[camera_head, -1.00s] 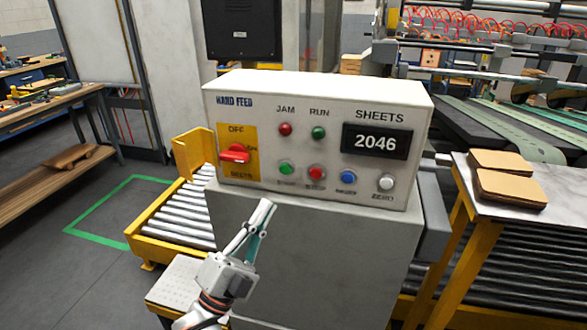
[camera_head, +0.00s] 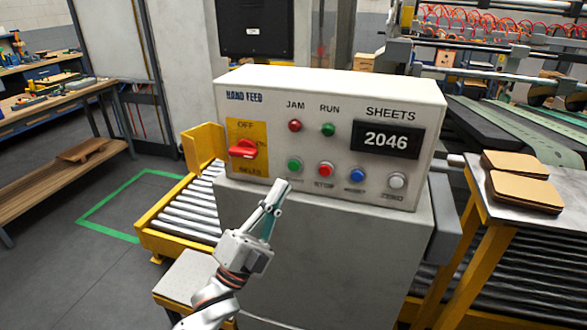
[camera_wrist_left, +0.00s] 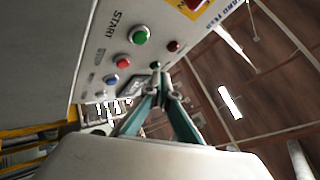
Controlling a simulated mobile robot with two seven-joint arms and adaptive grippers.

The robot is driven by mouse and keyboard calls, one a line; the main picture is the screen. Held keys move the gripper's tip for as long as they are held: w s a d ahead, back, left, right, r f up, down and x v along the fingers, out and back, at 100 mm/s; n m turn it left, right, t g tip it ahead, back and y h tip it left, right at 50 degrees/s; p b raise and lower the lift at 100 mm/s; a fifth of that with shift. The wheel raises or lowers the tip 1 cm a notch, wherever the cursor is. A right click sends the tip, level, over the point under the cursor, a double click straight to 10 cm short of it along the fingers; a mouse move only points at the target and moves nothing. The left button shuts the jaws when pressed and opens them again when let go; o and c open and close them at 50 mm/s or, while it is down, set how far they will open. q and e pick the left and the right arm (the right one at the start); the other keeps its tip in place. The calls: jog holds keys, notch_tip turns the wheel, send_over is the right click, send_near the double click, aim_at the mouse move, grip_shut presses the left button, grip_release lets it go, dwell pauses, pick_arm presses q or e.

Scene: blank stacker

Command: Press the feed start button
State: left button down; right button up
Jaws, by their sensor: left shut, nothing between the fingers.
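The green START button (camera_head: 294,165) is in the lower row of the white HAND FEED panel (camera_head: 230,125), left of the red STOP button (camera_head: 326,170). In the left wrist view the green button (camera_wrist_left: 140,36) shows beside the word START. My left gripper (camera_head: 281,186) is shut and empty, its tips just below and left of the green button in the head view. In the left wrist view its tips (camera_wrist_left: 158,74) appear apart from the button. I cannot tell the exact gap to the panel. My right gripper is in neither view.
A red rotary switch (camera_head: 243,149) on a yellow plate sits left of the button. Blue (camera_head: 357,175) and white (camera_head: 397,181) buttons are to the right. A display (camera_head: 387,140) reads 2046. A roller conveyor (camera_head: 190,212) stands left of the cabinet.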

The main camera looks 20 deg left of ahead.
aim_at(288, 177)
pick_arm(q)
jog(key=w+b, duration=0.1)
jog(key=w, duration=0.4)
jog(key=shift+w+d, duration=0.1)
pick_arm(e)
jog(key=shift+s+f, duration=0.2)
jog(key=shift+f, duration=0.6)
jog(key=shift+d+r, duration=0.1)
pick_arm(q)
jog(key=shift+w, duration=0.15)
dwell(0.4)
jog(key=shift+w, duration=0.3)
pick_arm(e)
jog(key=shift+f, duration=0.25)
